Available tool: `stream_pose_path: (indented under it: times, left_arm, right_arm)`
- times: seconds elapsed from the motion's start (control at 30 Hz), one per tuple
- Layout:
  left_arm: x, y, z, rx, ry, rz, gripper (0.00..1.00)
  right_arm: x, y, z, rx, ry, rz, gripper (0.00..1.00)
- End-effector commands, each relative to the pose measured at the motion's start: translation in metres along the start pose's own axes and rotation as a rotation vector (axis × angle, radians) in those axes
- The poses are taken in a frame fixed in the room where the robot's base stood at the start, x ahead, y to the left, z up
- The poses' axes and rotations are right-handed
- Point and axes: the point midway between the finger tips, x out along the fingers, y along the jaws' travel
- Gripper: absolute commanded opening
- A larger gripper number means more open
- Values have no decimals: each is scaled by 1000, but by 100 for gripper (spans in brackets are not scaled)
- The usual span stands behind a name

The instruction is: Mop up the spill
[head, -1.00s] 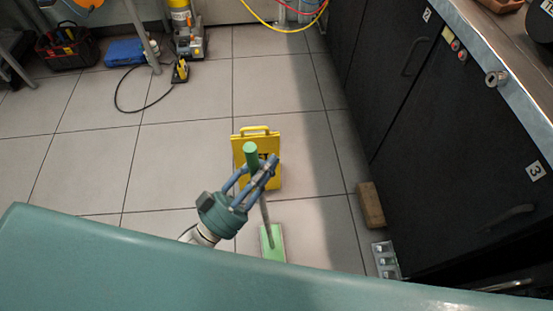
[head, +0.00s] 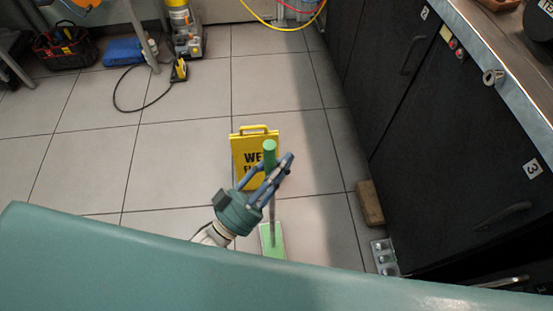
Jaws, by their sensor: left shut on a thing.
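A mop with a green-topped grey handle (head: 269,147) and a flat green head (head: 272,241) stands nearly upright on the tiled floor in the head view. My left gripper (head: 278,172) is shut on the mop handle just below its green top. A yellow wet-floor sign (head: 245,160) stands just behind the handle, partly covered by the gripper. I cannot make out a spill on the visible floor. The floor close to me is hidden behind my teal body edge. My right gripper is not in view.
Dark cabinets (head: 440,140) line the right side. A brown block (head: 370,203) and a metal tray (head: 385,256) lie along their base. A tool bag (head: 64,48), a blue item (head: 124,51) and a yellow-grey machine (head: 186,36) with a black cable stand at the back left. The middle-left floor is clear.

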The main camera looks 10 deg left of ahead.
Motion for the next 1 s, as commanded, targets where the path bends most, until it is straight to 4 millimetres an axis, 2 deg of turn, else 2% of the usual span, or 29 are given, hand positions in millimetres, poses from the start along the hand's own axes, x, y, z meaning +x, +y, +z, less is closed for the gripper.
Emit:
stream_pose_path:
  times: [0.2,1.0]
  left_arm:
    - [15,13,2,-21,8,-2,0]
    - [46,39,14,-11,13,0,0]
  right_arm:
    - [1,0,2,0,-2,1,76]
    - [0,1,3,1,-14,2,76]
